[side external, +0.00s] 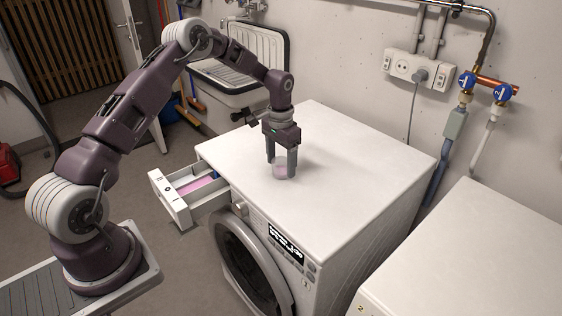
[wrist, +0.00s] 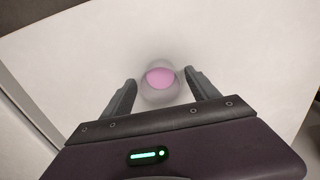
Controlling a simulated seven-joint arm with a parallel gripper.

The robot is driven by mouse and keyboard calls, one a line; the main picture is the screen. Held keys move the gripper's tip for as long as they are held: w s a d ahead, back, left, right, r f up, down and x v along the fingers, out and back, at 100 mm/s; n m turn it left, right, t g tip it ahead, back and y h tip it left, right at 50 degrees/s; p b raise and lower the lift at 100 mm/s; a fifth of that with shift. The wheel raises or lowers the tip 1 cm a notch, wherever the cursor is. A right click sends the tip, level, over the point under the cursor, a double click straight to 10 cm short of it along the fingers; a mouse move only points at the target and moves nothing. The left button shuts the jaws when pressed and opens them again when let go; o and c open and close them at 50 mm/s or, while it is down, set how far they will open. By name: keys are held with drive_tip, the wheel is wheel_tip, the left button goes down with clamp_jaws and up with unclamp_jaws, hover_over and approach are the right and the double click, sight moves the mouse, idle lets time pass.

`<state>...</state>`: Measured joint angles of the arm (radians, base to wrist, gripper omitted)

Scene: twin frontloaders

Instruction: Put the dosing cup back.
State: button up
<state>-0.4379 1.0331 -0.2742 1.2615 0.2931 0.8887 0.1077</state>
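The dosing cup (side external: 281,173) is a small clear cup with pink in it. It stands on the white top of the washing machine (side external: 330,150), near the edge above the drawer. My gripper (side external: 281,167) points down over it, with one finger on each side. In the wrist view the cup (wrist: 161,84) lies between the fingertips of my gripper (wrist: 159,77), with a narrow gap showing at each side. The fingers look open around it and do not visibly grip it.
The detergent drawer (side external: 183,207) is pulled out at the machine's front left, with pink in one compartment and a small blue part. The round door (side external: 243,262) sits below the panel. A second white machine (side external: 470,255) stands at the right. The rest of the top is clear.

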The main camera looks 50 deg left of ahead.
wheel_tip(320, 180, up, 12)
drive_tip(key=f, duration=0.1)
drive_tip(key=s+d+r+t+y, duration=0.1)
drive_tip(key=s+d+r, duration=0.4)
drive_tip(key=s+r, duration=0.25)
drive_tip(key=s+d+r+t, duration=0.1)
drive_tip(key=s+d+r, duration=0.4)
drive_tip(key=r, duration=0.4)
drive_tip(key=s+d+t, duration=0.1)
drive_tip(key=s+d, duration=0.1)
drive_tip(key=s, duration=0.8)
drive_tip(key=s+d+f+t, duration=0.1)
drive_tip(key=s+d+t, duration=0.1)
drive_tip(key=s, duration=0.9)
drive_tip(key=shift+s+d+f+t+h, duration=0.2)
drive_tip(key=shift+d+f+t+h, duration=0.1)
drive_tip(key=shift+d+h, duration=0.1)
